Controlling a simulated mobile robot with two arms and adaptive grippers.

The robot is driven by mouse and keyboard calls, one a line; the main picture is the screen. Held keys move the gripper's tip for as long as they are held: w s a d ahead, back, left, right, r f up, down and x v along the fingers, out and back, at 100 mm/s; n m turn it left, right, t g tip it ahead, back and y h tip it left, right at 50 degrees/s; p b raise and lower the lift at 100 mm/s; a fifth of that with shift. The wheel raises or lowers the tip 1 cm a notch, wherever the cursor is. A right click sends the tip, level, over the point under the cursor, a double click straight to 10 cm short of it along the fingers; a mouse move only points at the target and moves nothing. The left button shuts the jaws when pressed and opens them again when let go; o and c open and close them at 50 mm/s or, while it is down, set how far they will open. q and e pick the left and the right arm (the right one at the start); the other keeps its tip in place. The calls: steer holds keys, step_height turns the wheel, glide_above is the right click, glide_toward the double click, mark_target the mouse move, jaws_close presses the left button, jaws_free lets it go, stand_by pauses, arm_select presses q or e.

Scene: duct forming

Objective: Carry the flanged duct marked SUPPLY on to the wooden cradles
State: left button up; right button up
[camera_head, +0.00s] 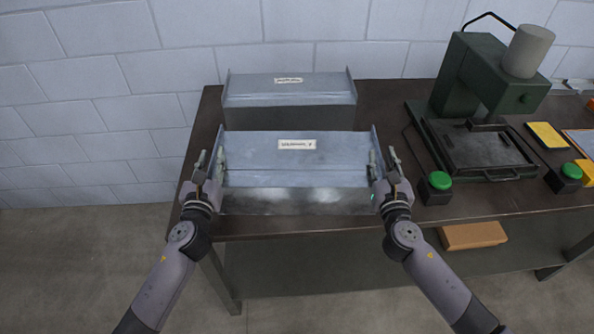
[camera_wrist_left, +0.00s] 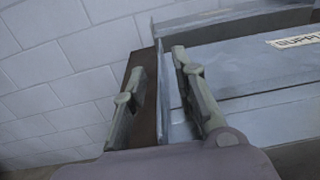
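The flanged duct marked SUPPLY (camera_head: 295,172) is a grey sheet-metal box near the table's front edge. Its white label reads "SUPPLY" in the left wrist view, where the duct (camera_wrist_left: 250,72) fills the right side. My left gripper (camera_head: 209,163) is open at its left end, with one finger on each side of the end flange; the fingers (camera_wrist_left: 165,98) stand apart in the left wrist view. My right gripper (camera_head: 383,162) looks open at the right end flange, one finger inside and one outside. Contact cannot be told. No wooden cradles are in view.
A second flanged duct (camera_head: 289,98) with a label stands right behind. A green press machine (camera_head: 490,75), a dark plate fixture (camera_head: 480,147) and green buttons (camera_head: 440,181) stand to the right on the dark table (camera_head: 480,205). An orange-brown block (camera_head: 472,235) lies below.

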arm_select(q)
steer(key=shift+w, duration=0.25)
arm_select(e)
steer(key=shift+w, duration=0.25)
arm_select(q)
jaws_close()
arm_select(e)
jaws_close()
stand_by(0.4)
arm_select(q)
steer(key=shift+r, duration=0.2)
arm_select(e)
steer(key=shift+r, duration=0.25)
